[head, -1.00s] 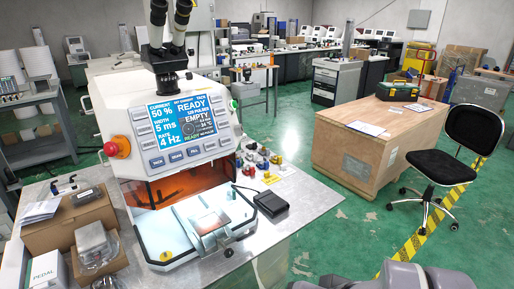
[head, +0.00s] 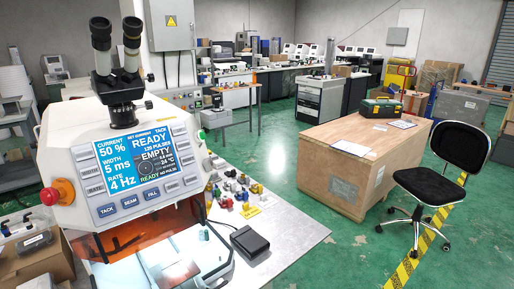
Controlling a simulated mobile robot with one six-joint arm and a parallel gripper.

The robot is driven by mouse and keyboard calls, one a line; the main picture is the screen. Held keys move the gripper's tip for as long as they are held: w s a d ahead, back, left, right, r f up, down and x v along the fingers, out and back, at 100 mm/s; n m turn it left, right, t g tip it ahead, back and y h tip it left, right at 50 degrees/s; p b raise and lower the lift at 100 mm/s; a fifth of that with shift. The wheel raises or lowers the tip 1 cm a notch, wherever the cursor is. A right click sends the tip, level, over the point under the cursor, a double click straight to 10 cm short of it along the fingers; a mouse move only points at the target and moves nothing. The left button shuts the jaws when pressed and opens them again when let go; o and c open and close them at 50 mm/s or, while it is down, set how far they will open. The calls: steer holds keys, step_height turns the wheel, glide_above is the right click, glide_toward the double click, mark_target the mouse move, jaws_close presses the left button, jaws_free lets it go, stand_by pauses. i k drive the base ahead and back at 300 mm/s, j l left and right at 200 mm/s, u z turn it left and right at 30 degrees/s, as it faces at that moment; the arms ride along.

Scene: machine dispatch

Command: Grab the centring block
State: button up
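I cannot tell a centring block for certain. A cluster of small metal, red, blue and brass-coloured parts (head: 236,188) lies on the light metal bench (head: 300,228), just right of the white welding machine (head: 72,150). The parts are too small to tell apart. The machine's screen (head: 137,160) reads READY and EMPTY. Its work chamber, behind an orange window (head: 150,235), is cut off by the lower picture edge. My gripper is not in view.
A black pedal-like box (head: 250,242) sits on the bench, in front of the parts. A cardboard box (head: 40,262) is at the lower left. Green floor separates the bench from a wooden crate (head: 340,180) and a black chair (head: 450,165). Yellow-black tape (head: 425,255) crosses the floor at right.

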mark_target(230, 172)
steer(key=i+l+z, duration=0.75)
steer(key=i, duration=0.25)
steer(key=i+l+z, duration=0.1)
steer(key=i+z, duration=0.3)
steer(key=i, duration=0.15)
steer(key=i+z, duration=0.35)
steer(key=i, duration=0.2)
steer(key=i+j+u, duration=0.3)
steer(key=u, duration=0.15)
steer(key=i+j+u, duration=0.25)
steer(key=u, duration=0.25)
steer(key=i+u, duration=0.8)
steer(key=u, duration=0.15)
steer(key=i+l+u, duration=0.25)
steer(key=u, duration=0.2)
steer(key=i+l+u, duration=0.3)
steer(key=u, duration=0.2)
steer(key=i+u, duration=0.25)
steer(key=u, duration=0.25)
steer(key=i+u, duration=0.3)
steer(key=u, duration=0.15)
steer(key=i+l+u, duration=0.15)
steer(key=u, duration=0.35)
steer(key=i+l+u, duration=0.3)
steer(key=u, duration=0.15)
steer(key=i+l+u, duration=0.2)
steer(key=u, duration=0.3)
steer(key=i+l+u, duration=0.1)
steer(key=l+u, duration=0.4)
